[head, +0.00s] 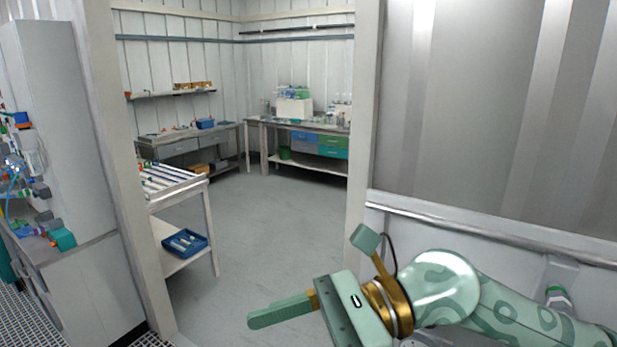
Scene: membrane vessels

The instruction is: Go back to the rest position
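My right arm comes in from the lower right, pale green with a swirl pattern and brass-coloured wrist rings. My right gripper (262,318) is at the bottom middle, pointing left over the grey floor. Only one long green finger shape shows clearly, and the picture's lower edge cuts off part of the hand, so I cannot tell if it is open or shut. I see no object at its fingertip. My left gripper is not in view.
A doorway frame (362,130) opens onto a room with clear floor (260,225). A rack table (207,222) with a blue tray (184,243) stands left. Benches stand at the back. A metal rail (480,228) runs along the right wall by my arm.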

